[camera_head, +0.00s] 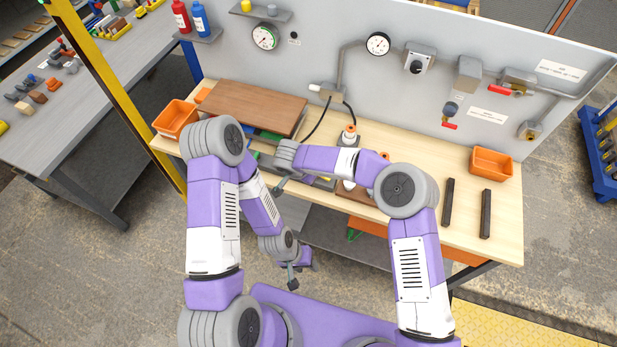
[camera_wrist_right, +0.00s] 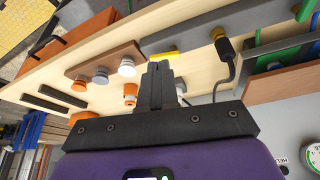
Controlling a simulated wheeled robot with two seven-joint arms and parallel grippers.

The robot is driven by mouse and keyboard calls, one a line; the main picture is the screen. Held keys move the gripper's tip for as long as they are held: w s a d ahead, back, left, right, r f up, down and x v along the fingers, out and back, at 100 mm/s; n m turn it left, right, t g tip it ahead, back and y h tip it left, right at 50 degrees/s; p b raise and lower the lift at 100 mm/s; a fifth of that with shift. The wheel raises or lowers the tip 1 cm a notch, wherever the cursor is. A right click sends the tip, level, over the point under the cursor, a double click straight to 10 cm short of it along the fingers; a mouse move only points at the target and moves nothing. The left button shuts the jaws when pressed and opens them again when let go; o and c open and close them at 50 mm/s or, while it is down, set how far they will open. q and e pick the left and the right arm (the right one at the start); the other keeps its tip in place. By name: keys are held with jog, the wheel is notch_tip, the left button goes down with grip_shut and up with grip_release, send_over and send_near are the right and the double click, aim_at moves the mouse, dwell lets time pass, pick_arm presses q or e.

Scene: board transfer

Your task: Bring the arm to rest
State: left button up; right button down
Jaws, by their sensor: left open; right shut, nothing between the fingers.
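My left arm is folded down in front of the bench. Its gripper (camera_head: 292,282) hangs below the table's front edge, small in the head view, open and apart from any object. My right arm reaches left over the bench, and its gripper (camera_head: 280,186) is near the front edge in the head view. In the right wrist view its fingers (camera_wrist_right: 162,70) are closed together with nothing between them. A large brown board (camera_head: 245,108) lies at the back left of the wooden bench (camera_head: 400,150); my arms hide part of the bench in front of it.
An orange bin (camera_head: 175,118) stands at the bench's left end, another orange bin (camera_head: 491,164) at the right. Two dark bars (camera_head: 448,203) (camera_head: 486,214) lie at the right. A brown base with pegs (camera_wrist_right: 105,68) is near my right gripper. A grey panel (camera_head: 330,60) rises behind.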

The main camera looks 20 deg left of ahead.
jog(key=shift+w, duration=0.1)
dwell(0.3)
jog(key=d+f+t+y, duration=0.1)
jog(key=d+f, duration=0.3)
jog(key=d, duration=0.4)
jog(key=d+f+t+y, duration=0.15)
jog(key=d+f, duration=0.25)
jog(key=d, duration=0.4)
jog(key=s+d+f+g+y, duration=0.1)
jog(key=s+d+f+g, duration=0.15)
jog(key=s, duration=0.45)
jog(key=s+d+f+g+y, duration=0.1)
jog(key=s+d, duration=0.3)
jog(key=s, duration=0.3)
jog(key=s+d+f+g+y, duration=0.1)
jog(key=s+d+f+g, duration=0.15)
jog(key=s, duration=0.45)
notch_tip(320, 180, down, 15)
jog(key=s+b, duration=0.2)
jog(key=b, duration=1.3)
jog(key=shift+d+r+n+b, duration=0.15)
jog(key=shift+d+n+b, duration=0.15)
jog(key=shift+d+b, duration=0.1)
